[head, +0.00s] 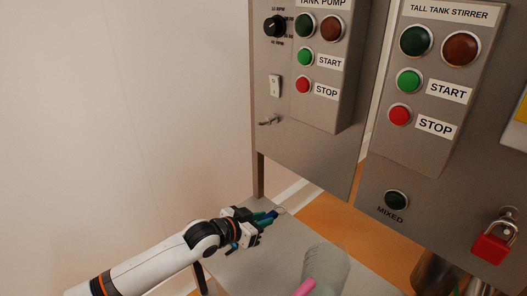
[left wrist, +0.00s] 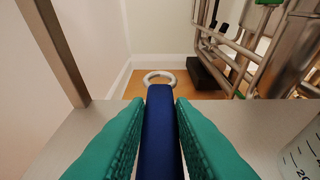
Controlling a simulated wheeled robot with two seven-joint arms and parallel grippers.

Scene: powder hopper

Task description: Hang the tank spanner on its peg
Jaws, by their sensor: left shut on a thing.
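The tank spanner (left wrist: 159,130) has a dark blue handle and a pale ring at its far end. My left gripper (left wrist: 159,140) is shut on the blue handle, with a green finger pad on each side. In the head view the left gripper (head: 265,218) is low, left of centre, with the spanner's ring (head: 280,210) sticking out to the right. A small metal peg (head: 268,121) sticks out of the tank pump panel, below the white switch. It is above the gripper and clear of the spanner. My right gripper is out of view.
The tank pump panel (head: 318,110) and the tall tank stirrer panel (head: 420,125) stand above a grey shelf (head: 257,262). A clear beaker (head: 328,262) with a pink item (head: 305,288) stands on it. A red padlock (head: 492,247) hangs at right. The left side is free.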

